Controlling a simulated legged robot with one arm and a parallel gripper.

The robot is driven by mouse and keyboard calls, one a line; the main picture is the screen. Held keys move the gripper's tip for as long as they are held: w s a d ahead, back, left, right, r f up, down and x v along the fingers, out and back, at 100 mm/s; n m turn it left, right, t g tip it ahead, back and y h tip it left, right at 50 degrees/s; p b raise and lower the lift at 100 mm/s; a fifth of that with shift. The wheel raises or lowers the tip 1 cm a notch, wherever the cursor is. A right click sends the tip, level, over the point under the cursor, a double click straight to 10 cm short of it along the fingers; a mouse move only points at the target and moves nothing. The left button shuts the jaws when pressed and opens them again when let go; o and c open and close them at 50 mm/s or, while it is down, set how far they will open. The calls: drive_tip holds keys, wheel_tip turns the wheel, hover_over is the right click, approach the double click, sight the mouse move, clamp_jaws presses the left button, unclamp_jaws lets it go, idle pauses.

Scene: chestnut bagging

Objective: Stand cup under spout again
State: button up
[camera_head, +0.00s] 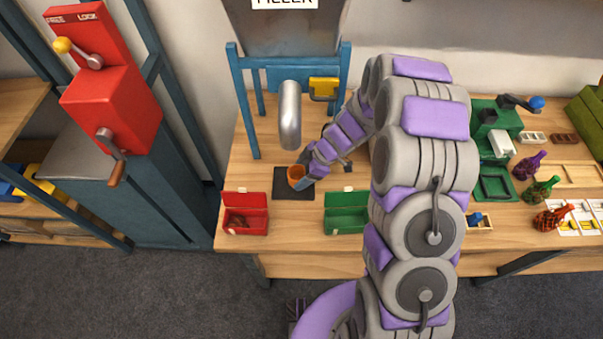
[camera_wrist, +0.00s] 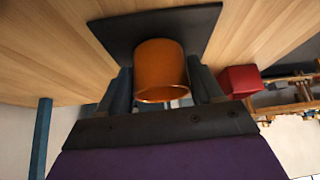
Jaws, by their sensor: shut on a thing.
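The orange cup (camera_head: 296,174) is at the black square mat (camera_head: 282,189) on the wooden bench, a little below the silver spout (camera_head: 290,115) in the head view. My gripper (camera_head: 306,180) reaches in from the right and is shut on the cup. In the wrist view the cup (camera_wrist: 161,70) sits between the two dark fingers of my gripper (camera_wrist: 160,88), with the black mat (camera_wrist: 110,32) behind it. I cannot tell whether the cup's base touches the mat.
A red open box (camera_head: 245,213) stands left of the mat and a green open box (camera_head: 346,212) stands to its right. The blue filler frame (camera_head: 243,105) rises behind. A yellow part (camera_head: 324,88) hangs beside the spout.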

drive_tip(key=shift+a+f, duration=0.1)
drive_tip(key=shift+a, duration=0.3)
drive_tip(key=o, duration=1.1)
drive_tip(key=shift+a+f, duration=0.15)
drive_tip(key=shift+a, duration=0.35)
drive_tip(key=o, duration=0.4)
drive_tip(key=shift+a, duration=0.55)
drive_tip(key=shift+c, duration=0.2)
drive_tip(key=shift+o, duration=0.6)
drive_tip(key=shift+d, duration=1.2)
drive_tip(key=r+p, duration=0.1)
drive_tip(key=r, duration=0.1)
drive_tip(key=d+r+p, duration=0.1)
drive_tip(key=r, duration=0.1)
drive_tip(key=shift+r, duration=0.35)
drive_tip(key=p+v, duration=0.2)
drive_tip(key=v, duration=0.5)
drive_tip(key=shift+d, duration=0.55)
